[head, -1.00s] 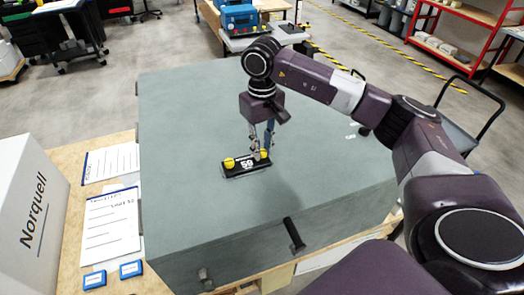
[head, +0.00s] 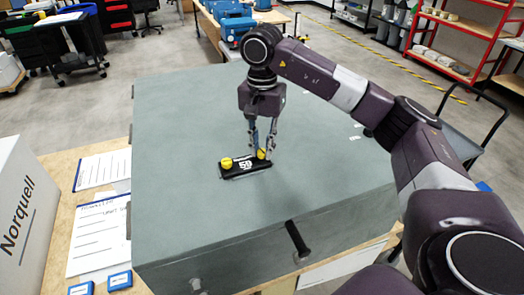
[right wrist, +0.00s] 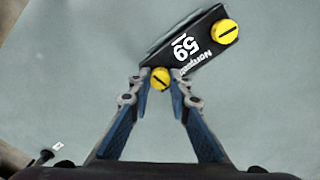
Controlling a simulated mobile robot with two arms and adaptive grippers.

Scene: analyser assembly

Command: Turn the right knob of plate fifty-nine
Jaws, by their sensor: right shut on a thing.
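Plate fifty-nine (head: 235,172) is a small black plate with a white 59, lying on the grey-green box top. It also shows in the right wrist view (right wrist: 207,36). Its left knob (head: 226,163) is yellow and free; it shows at the upper right in the wrist view (right wrist: 224,31). Its right knob (right wrist: 159,79) is yellow with a dark slot. My right gripper (head: 261,151) reaches down to the plate's right end, its fingers closed on either side of the right knob and partly hiding it in the head view. My left gripper is not in view.
The large grey-green box (head: 190,105) has a wide clear top and a black handle (head: 297,240) on its front. A white Norquell box (head: 22,215), paper sheets (head: 98,232) and blue cards (head: 120,280) are at left. A red shelf (head: 470,45) stands behind.

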